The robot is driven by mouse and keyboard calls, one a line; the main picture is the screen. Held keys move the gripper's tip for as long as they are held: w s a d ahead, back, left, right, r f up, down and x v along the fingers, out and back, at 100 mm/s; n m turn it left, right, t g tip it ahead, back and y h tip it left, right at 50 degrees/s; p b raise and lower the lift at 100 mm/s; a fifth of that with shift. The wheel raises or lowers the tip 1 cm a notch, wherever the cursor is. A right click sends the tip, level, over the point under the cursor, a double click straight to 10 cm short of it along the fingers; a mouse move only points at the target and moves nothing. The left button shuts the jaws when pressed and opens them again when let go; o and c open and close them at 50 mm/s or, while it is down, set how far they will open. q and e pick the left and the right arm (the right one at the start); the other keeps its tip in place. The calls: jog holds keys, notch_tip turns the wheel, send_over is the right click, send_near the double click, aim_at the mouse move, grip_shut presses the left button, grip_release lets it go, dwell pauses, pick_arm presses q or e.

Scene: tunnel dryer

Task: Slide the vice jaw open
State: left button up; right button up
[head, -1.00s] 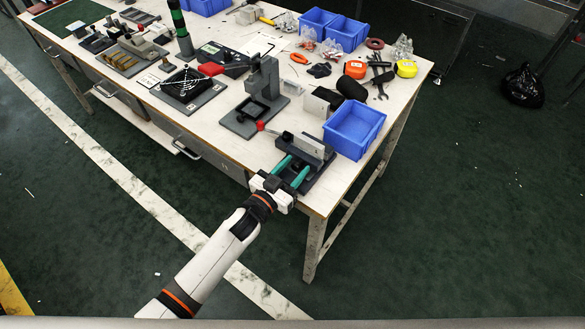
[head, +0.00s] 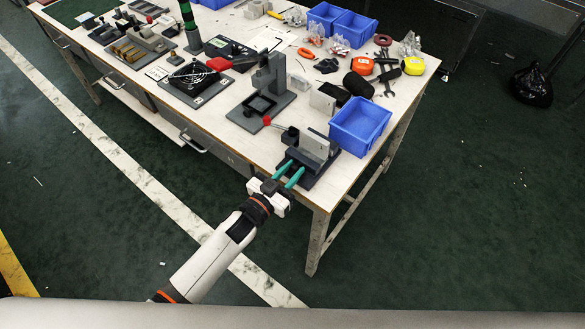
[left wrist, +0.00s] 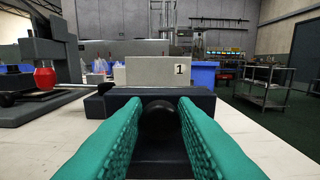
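The vice (head: 322,172) is a dark grey unit near the table's front right corner. A pale block (head: 315,143) stands upright in it; in the left wrist view this block (left wrist: 149,71) bears a "1". The dark near jaw (left wrist: 120,100) lies in front of the block, with a round dark knob (left wrist: 159,119) facing me. My left gripper (head: 297,167) has its teal fingers on either side of the knob, which fills the gap between them (left wrist: 160,112). The fingers appear shut on it. The fingers hide the knob's sides. My right gripper is not in view.
A grey press-like fixture (head: 272,80) with a red-balled lever (head: 267,120) stands left of the vice. A blue bin (head: 360,127) is close behind it on the right. The table's front edge runs under my left gripper. Bare table lies right of the vice.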

pick_arm(q)
jog(key=o, duration=0.3)
jog(key=shift+s+a, duration=0.1)
jog(key=b+v, duration=0.1)
jog(key=v, duration=1)
jog(key=shift+s+a, duration=0.2)
jog(key=shift+s, duration=0.1)
